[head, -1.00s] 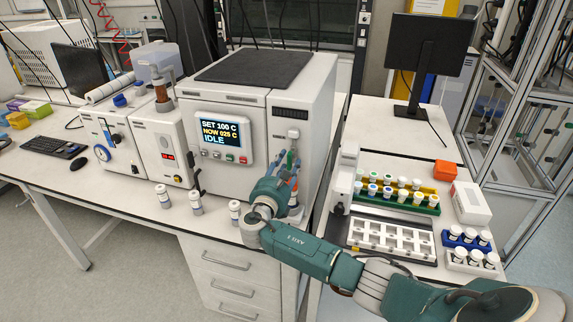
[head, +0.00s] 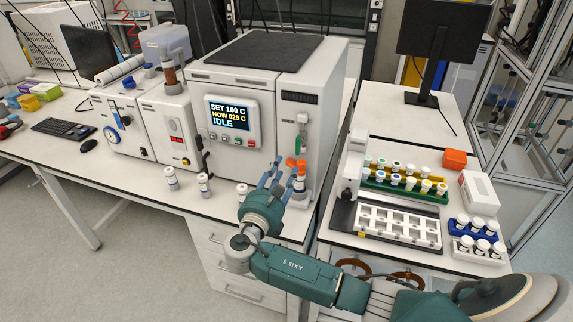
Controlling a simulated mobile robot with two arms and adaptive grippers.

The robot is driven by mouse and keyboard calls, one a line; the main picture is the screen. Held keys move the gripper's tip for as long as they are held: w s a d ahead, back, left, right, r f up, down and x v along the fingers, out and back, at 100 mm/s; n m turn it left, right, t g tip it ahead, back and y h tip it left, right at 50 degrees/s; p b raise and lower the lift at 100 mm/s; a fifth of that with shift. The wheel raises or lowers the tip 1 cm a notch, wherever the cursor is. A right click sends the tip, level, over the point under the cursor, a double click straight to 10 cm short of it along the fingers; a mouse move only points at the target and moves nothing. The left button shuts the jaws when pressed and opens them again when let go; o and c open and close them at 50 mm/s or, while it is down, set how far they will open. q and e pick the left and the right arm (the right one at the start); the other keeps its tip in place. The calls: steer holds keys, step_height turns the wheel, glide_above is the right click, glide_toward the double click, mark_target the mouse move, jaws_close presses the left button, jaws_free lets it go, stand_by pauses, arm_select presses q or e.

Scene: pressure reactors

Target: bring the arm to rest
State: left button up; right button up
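My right gripper (head: 281,174) is in front of the right part of the white reactor unit (head: 238,85), with its blue-grey fingers pointing up and away from me. The fingers stand apart, and I see nothing held between them. My teal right arm (head: 298,269) reaches in from the lower right. Just beyond the fingers, orange-topped parts (head: 301,166) sit at the reactor's front; the fingers partly hide them, and I cannot tell whether they touch. The reactor display reads SET 100 C, NOW 025 C, IDLE. My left gripper is not in view.
White-capped vials (head: 204,184) stand along the bench's front edge, one close left of my gripper. On the right bench are a green vial rack (head: 404,190), a white slotted tray (head: 398,226), a blue rack (head: 477,228) and an orange box (head: 455,159). A monitor (head: 443,30) stands behind.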

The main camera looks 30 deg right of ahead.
stand_by(0.5)
step_height(320, 180, down, 23)
steer(key=s+m+g+y+b, duration=0.2)
steer(key=s+y+b, duration=0.1)
steer(key=y+b, duration=0.1)
steer(key=s+a+f+m+g+y+b, duration=0.15)
steer(key=s+f, duration=0.45)
steer(key=f, duration=0.7)
steer(key=s+a+f+m+g+y+b, duration=0.1)
steer(key=s+f+m+g+y+b, duration=0.15)
steer(key=s+f, duration=0.65)
steer(key=s+a+f+m+g+y+b, duration=0.2)
steer(key=s+f+m, duration=0.6)
steer(key=s+f, duration=0.6)
steer(key=s+a+f+m+g+y+b, duration=0.2)
steer(key=s+f+m, duration=0.7)
steer(key=s+f, duration=0.6)
steer(key=s+a+y+b, duration=0.1)
steer(key=s+a+b, duration=0.1)
steer(key=s, duration=0.4)
steer(key=shift+s+a+f+m+g+y+b, duration=0.3)
steer(key=shift+s+a+y, duration=0.1)
steer(key=shift+a, duration=0.5)
